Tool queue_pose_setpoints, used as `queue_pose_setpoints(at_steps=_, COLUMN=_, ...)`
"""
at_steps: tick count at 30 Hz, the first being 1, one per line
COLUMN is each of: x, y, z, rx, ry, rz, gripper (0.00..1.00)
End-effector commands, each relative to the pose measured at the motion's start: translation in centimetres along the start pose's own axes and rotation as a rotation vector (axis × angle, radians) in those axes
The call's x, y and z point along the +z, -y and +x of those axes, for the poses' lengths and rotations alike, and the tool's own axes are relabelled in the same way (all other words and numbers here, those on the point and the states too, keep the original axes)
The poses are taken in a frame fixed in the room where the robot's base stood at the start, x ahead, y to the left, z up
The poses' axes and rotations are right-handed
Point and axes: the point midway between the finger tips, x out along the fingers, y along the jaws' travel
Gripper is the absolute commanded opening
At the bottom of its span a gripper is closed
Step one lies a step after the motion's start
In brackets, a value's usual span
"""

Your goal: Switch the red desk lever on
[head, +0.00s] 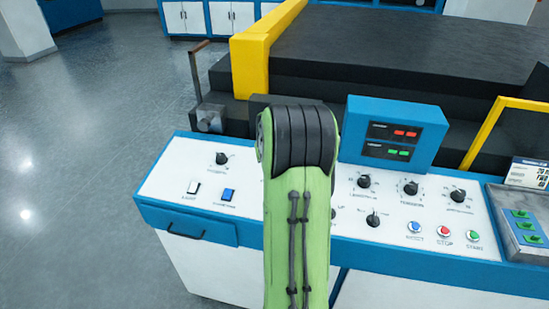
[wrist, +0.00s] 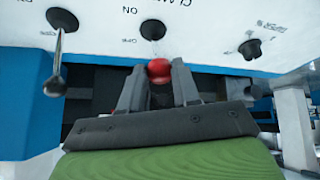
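The red desk lever (wrist: 159,69) shows in the wrist view as a red ball knob hanging toward my gripper from a dark pivot (wrist: 153,30) on the white panel. "ON" is printed beside the pivot, with part of a "CLAMP" label above it. My gripper (wrist: 160,76) is open, with one finger on each side of the red ball; slim gaps seem to show between the ball and the fingers. In the head view my green arm hides the lever and the gripper.
In the wrist view a metal lever (wrist: 58,65) stands at the left and a black knob (wrist: 250,49) at the right. In the head view the blue-edged desk (head: 150,200) carries knobs, rocker switches, push buttons and a blue display box (head: 350,140). Open floor (head: 60,200) lies left.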

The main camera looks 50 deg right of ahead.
Motion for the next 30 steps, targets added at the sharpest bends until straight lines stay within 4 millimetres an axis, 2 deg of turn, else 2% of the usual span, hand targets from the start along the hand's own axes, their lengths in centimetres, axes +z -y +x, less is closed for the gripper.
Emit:
queue_pose_setpoints(at_steps=1, x=0.87, y=0.41, z=0.3, rx=-0.008, ry=0.019, rz=-0.003, gripper=0.0)
queue_pose_setpoints(at_steps=3, x=1.06, y=0.49, z=0.28, rx=-0.009, ry=0.021, rz=-0.003, gripper=0.0)
queue_pose_setpoints(at_steps=18, x=1.34, y=0.72, z=0.33, rx=-0.013, ry=0.026, rz=-0.005, gripper=0.0)
queue_pose_setpoints(at_steps=19, x=1.33, y=0.72, z=0.33, rx=-0.013, ry=0.026, rz=-0.005, gripper=0.34)
queue_pose_setpoints(at_steps=21, x=1.26, y=0.71, z=0.29, rx=-0.013, ry=0.024, rz=-0.005, gripper=0.44)
queue_pose_setpoints(at_steps=24, x=1.11, y=0.62, z=0.21, rx=-0.01, ry=0.02, rz=-0.004, gripper=0.56)
queue_pose_setpoints(at_steps=30, x=0.92, y=0.45, z=0.11, rx=-0.006, ry=0.014, rz=-0.002, gripper=0.56)
